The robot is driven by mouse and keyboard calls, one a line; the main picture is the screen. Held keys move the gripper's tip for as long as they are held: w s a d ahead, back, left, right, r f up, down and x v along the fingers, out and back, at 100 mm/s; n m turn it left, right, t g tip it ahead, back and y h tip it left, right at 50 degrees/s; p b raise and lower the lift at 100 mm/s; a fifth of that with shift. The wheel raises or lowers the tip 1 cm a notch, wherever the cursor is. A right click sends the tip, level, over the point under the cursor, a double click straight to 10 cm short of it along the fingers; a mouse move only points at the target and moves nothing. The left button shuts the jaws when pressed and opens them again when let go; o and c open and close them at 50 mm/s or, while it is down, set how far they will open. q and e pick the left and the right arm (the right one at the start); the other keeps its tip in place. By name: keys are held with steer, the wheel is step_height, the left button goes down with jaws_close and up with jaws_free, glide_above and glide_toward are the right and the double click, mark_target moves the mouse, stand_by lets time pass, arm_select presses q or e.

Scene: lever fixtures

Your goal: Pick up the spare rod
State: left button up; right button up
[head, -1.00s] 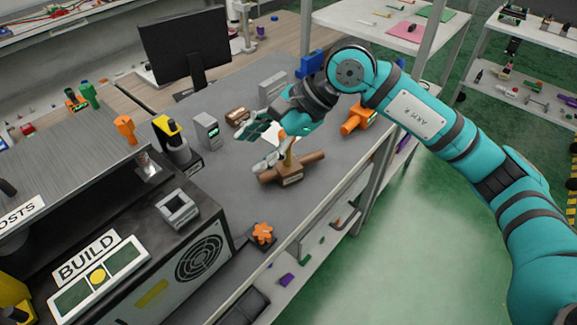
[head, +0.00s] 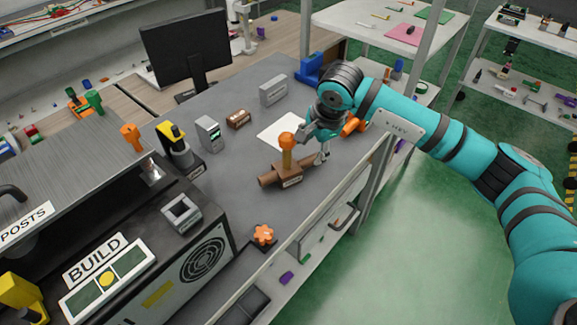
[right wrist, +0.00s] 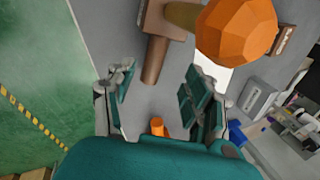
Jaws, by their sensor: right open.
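A brown lever fixture (head: 289,178) stands on the grey bench, with an upright orange-yellow handle topped by an orange ball (head: 287,139). A brown rod (head: 268,181) lies through or against its base; I cannot tell whether this is the spare rod. My right gripper (head: 322,158) is open and points down by the rod's right end. In the right wrist view the rod (right wrist: 155,62) ends ahead of the spread, empty fingers (right wrist: 160,92). The ball (right wrist: 236,28) is near the right finger. An orange cylinder end (right wrist: 157,126) shows between the fingers. My left gripper is out of view.
A white sheet (head: 283,132) and a grey box (head: 273,90) lie behind the fixture. An orange object (head: 352,126) sits partly hidden behind my right gripper. An orange star knob (head: 263,233) is at the bench front. The bench's right edge is close to the gripper.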

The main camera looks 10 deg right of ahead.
mark_target(309, 159)
steer(key=x, duration=0.1)
steer(key=p+x, duration=0.1)
steer(key=x, duration=0.1)
steer(key=p+x, duration=0.1)
steer(key=x, duration=0.1)
steer(key=shift+s+f, duration=0.3)
steer(key=shift+s, duration=0.05)
steer(key=shift+w+f, duration=0.1)
steer(key=shift+f, duration=0.1)
steer(key=shift+r, duration=0.1)
jaws_close()
